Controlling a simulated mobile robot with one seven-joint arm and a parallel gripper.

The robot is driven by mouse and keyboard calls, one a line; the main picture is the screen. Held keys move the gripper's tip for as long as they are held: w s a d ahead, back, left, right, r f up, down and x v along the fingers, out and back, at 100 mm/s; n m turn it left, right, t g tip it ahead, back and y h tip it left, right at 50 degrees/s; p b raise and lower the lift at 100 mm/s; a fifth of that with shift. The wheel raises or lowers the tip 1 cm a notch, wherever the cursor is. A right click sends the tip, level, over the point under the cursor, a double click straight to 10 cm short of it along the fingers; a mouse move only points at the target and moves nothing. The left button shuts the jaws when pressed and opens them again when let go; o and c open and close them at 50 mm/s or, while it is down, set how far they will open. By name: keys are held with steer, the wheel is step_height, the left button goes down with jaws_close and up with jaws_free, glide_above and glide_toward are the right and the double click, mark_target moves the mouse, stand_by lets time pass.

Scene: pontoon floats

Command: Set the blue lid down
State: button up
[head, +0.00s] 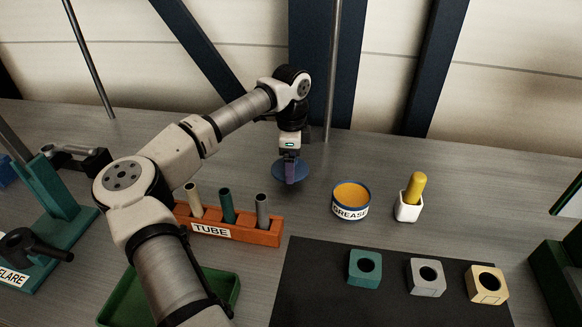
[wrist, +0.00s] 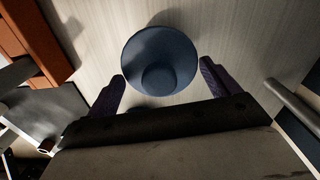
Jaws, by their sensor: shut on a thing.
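The blue lid (head: 278,169) is a round disc in the head view, held level at the end of my arm. In the wrist view the lid (wrist: 160,50) shows as a dark blue disc with a round knob, between the two purple fingers. My gripper (head: 290,179) is shut on the lid. The lid is left of the open grease tin (head: 351,200), apart from it. The tin is blue with a white GREASE label and shows yellow-orange grease inside. I cannot tell exactly how high the lid is above the table.
An orange TUBE rack (head: 262,238) with three tubes stands in front of the lid. A white cup (head: 408,211) with a yellow peg is right of the tin. A dark mat (head: 310,290) bears three holed blocks. Bare table lies around the lid.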

steer(key=shift+f+p, duration=0.3)
steer(key=shift+f, duration=1.35)
steer(key=shift+f, duration=0.1)
steer(key=shift+f, duration=0.15)
steer(key=o, duration=0.8)
steer(key=shift+c, duration=0.2)
step_height(320, 180, up, 12)
steer(key=b, duration=0.2)
steer(key=shift+r+b, duration=0.25)
steer(key=shift+b, duration=0.1)
